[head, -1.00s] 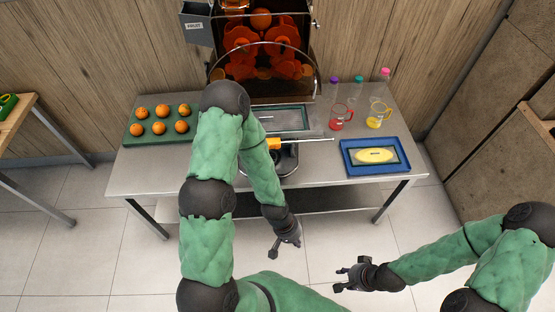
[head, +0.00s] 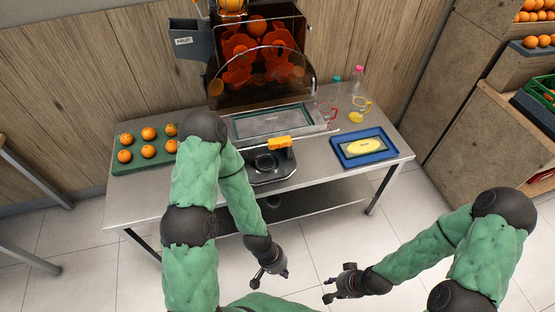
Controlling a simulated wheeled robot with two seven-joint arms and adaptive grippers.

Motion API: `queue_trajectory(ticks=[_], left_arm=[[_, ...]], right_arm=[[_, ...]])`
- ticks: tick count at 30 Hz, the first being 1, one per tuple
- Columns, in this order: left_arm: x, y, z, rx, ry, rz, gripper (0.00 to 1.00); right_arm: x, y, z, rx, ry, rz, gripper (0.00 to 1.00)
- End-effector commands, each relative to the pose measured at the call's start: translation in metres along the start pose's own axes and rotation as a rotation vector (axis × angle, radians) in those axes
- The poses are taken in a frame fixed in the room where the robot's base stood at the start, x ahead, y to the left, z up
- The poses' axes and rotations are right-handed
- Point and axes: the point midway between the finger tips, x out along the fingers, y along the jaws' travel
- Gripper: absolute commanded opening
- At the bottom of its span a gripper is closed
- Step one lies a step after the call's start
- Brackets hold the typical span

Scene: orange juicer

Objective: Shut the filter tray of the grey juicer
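The juicer (head: 258,68) stands at the back of the steel table, with orange parts behind a clear curved cover. Its grey filter tray (head: 272,123) is a flat rectangular drawer that sticks out forward below the cover. An orange piece (head: 279,143) sits in front of the tray, above a black drip base (head: 265,165). My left gripper (head: 268,282) is open and empty, in front of the table and below its top. My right gripper (head: 326,290) is open and empty, also in front of the table, further right. Both are well apart from the tray.
A green tray of oranges (head: 165,160) lies at the table's left, partly behind my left arm. A blue tray (head: 383,145) with a yellow item lies at the right. A yellow jug (head: 360,112), a red jug and bottles stand behind it. Floor in front is clear.

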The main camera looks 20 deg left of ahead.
Motion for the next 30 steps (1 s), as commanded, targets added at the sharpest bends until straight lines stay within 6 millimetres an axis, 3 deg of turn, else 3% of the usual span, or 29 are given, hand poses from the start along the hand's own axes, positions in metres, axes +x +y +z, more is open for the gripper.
queue_trajectory(ticks=[12,17,21,26,30], left_arm=[[-0.011,0.025,0.040,0.248,-0.222,-0.043,0.00],[-0.021,0.020,0.056,0.389,-0.330,-0.135,0.00],[-0.041,0.004,0.061,0.567,-0.425,-0.320,0.00],[-0.079,-0.020,0.034,0.774,-0.441,-0.660,0.00],[-0.123,-0.019,-0.015,0.917,-0.322,-1.002,0.00]], right_arm=[[0.007,0.002,-0.001,0.000,0.002,0.000,0.37],[0.010,0.004,-0.001,0.000,0.001,0.000,0.37],[0.015,0.005,-0.001,0.000,0.001,0.000,0.37],[0.021,0.008,-0.001,0.000,0.001,0.000,0.37],[0.026,0.009,-0.002,0.000,0.001,0.000,0.37]])
